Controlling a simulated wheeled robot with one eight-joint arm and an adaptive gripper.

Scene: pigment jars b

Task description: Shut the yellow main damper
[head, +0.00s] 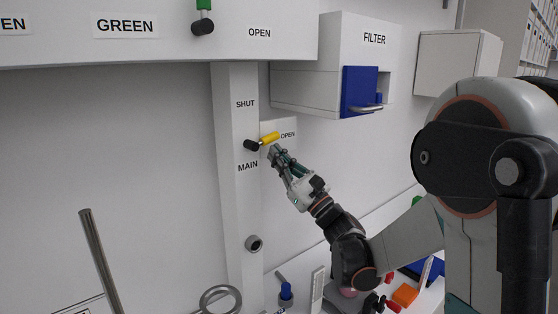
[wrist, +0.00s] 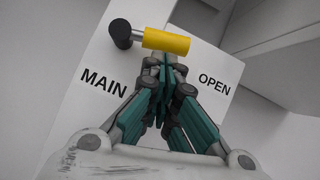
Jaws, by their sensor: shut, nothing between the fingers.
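The yellow main damper handle (head: 269,138) sticks out to the right from a black pivot (head: 251,145) on the white column. It points toward the OPEN label (head: 288,134); the SHUT label (head: 245,104) is above the pivot and the MAIN label (head: 248,167) below it. My gripper (head: 273,152) is shut and empty, just below the handle. In the wrist view, the closed fingertips (wrist: 164,62) lie just under the middle of the yellow handle (wrist: 167,41); I cannot tell whether they touch it. The black pivot (wrist: 121,30) is left of them.
The filter box (head: 335,62) with a blue front (head: 359,92) and a metal handle is up to the right. A green lever (head: 203,14) hangs at the top. A grey ring (head: 221,299) and a blue-topped item (head: 286,292) are low down. The column below the MAIN label is mostly clear.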

